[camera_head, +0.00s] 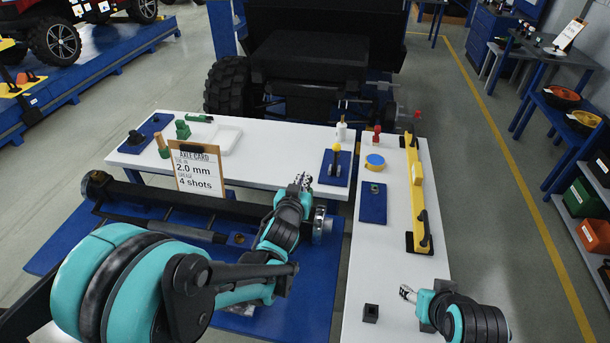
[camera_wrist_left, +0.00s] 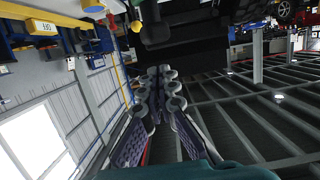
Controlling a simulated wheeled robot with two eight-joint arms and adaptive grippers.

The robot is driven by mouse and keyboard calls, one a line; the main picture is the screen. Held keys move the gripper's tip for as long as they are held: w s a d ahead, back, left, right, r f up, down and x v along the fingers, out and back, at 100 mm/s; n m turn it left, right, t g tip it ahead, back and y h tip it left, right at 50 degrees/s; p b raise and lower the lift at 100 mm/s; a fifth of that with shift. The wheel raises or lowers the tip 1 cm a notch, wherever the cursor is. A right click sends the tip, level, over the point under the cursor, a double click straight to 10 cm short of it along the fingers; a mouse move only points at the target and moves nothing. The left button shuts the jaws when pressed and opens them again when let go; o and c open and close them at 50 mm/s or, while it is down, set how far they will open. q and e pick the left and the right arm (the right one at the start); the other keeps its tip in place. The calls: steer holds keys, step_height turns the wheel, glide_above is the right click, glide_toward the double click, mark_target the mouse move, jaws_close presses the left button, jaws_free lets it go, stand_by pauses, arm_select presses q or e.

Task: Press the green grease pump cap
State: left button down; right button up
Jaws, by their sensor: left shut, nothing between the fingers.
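A small green pump-like piece with a green cap (camera_head: 182,129) stands at the left of the white table in the head view. A white one (camera_head: 341,130) and a red one (camera_head: 376,134) stand farther right. My left gripper (camera_head: 303,181) is shut and empty over the table's front edge, well right of the green piece and apart from it. Its closed fingers also show in the left wrist view (camera_wrist_left: 160,85). My right gripper (camera_head: 407,293) is low over the right table section; its finger opening is too small to judge.
A card on a board (camera_head: 198,168) reads 2.0 mm and 4 shots, in front of the green piece. A white tray (camera_head: 226,139), a blue plate with a yellow-knobbed lever (camera_head: 335,164) and a yellow bar (camera_head: 417,190) are on the tables (camera_head: 270,150).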

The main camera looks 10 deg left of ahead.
arm_select(q)
steer(key=p+v, duration=0.1)
steer(key=v, duration=0.5)
steer(key=shift+s, duration=0.4)
stand_by(0.3)
steer(key=s+a+f+g, duration=0.1)
steer(key=s+g, duration=0.3)
steer(key=s, duration=0.6)
steer(key=s+a+f+g, duration=0.2)
steer(key=s+a+g, duration=0.1)
steer(key=s, duration=0.7)
steer(key=shift+f+g+b, duration=0.3)
steer(key=shift+g+b, duration=0.1)
steer(key=shift+g, duration=0.2)
